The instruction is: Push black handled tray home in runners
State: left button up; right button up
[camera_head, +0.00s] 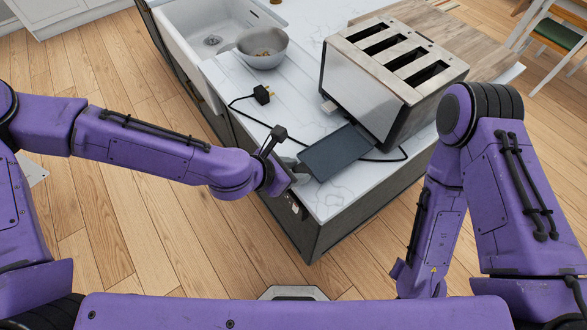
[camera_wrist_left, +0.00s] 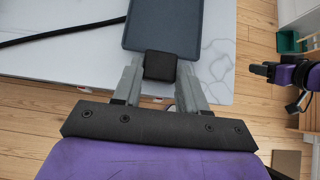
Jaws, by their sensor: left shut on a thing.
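The tray (camera_head: 335,153) is a flat, dark blue-grey plate with a black block handle (camera_wrist_left: 160,65) at its near end. My left gripper (camera_head: 290,169) is shut on this handle, with one finger on each side of it in the left wrist view. The tray extends over the white worktop toward the toaster (camera_head: 365,85), a steel box with several dark slots on top. The tray's far edge lies close to the toaster's lower near side; whether it touches or enters is unclear. The runners are not visible. My right arm is at the right; its fingers cannot be made out.
A black cable with a plug (camera_head: 263,94) lies on the worktop (camera_head: 330,203) and passes near the tray. A metal bowl (camera_head: 262,48) stands beside the sink (camera_head: 212,40). The worktop's near corner is clear.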

aim_at(353, 141)
pick_arm(q)
jog(key=shift+w+d, duration=0.8)
jog(key=shift+d, duration=0.35)
jog(key=shift+w+d, duration=0.8)
jog(key=shift+d, duration=0.35)
jog(key=shift+w+d+p, duration=0.4)
jog(key=shift+w+d, duration=0.4)
jog(key=shift+d, duration=0.3)
jog(key=shift+w+d+p, duration=0.35)
jog(key=shift+w+d, duration=0.45)
jog(key=shift+d, duration=0.3)
jog(key=shift+w+d+p, duration=0.4)
jog(key=shift+w+d, duration=0.45)
jog(key=shift+d, duration=0.3)
jog(key=shift+w+d+p, duration=0.4)
jog(key=shift+w+d, duration=0.4)
jog(key=shift+d, duration=0.3)
jog(key=shift+w+d+r+p, duration=0.1)
jog(key=shift+w+d+p, duration=0.45)
jog(key=shift+w+d, duration=0.4)
